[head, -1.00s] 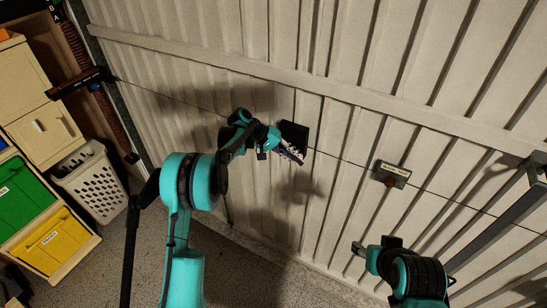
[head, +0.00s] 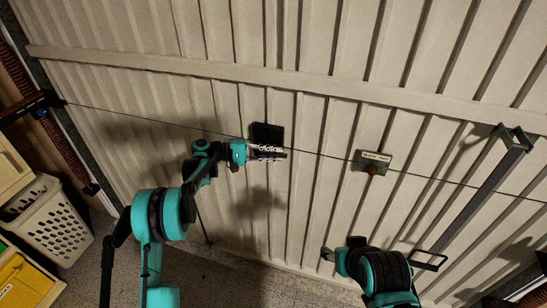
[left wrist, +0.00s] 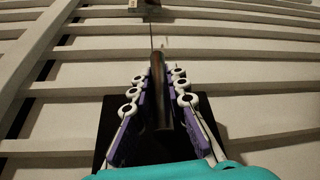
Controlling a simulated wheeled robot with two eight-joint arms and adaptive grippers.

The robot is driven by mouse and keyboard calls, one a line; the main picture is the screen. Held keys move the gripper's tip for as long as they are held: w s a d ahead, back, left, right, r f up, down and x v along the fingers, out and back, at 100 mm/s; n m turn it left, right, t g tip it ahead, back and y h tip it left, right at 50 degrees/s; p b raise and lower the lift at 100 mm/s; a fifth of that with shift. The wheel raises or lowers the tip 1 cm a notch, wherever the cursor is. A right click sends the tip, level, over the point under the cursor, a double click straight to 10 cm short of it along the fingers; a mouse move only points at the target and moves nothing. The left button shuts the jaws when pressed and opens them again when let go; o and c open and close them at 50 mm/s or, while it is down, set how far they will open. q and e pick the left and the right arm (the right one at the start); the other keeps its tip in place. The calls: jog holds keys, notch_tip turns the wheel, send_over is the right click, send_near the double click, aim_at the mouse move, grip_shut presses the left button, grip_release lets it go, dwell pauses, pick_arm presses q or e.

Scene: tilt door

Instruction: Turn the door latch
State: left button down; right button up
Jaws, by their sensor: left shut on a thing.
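The door latch has a square black plate (head: 267,133) on the pale ribbed door (head: 330,120). Its dark bar-like handle shows in the left wrist view (left wrist: 160,85), lying lengthwise between the fingers. My left gripper (head: 268,153) is at the plate's lower edge, fingers pointing right, shut on the handle. In the left wrist view its purple and white fingers (left wrist: 158,108) flank the handle, with the black plate behind (left wrist: 108,125). In the head view the fingers hide most of the handle. My right gripper (head: 328,254) is low, apart from the latch; its jaws are too small to read.
A thin cable runs across the door past the latch to a small labelled box (head: 372,161). A dark metal arm (head: 480,195) slants across the door at right. A white basket (head: 50,225) and storage bins stand at left. Open floor shows below the door.

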pick_arm(q)
jog(key=shift+r, duration=0.1)
dwell(0.4)
jog(key=c, duration=1.5)
grip_release()
jog(key=a, duration=0.8)
jog(key=a+r, duration=0.1)
jog(key=a, duration=0.3)
jog(key=shift+s, duration=0.15)
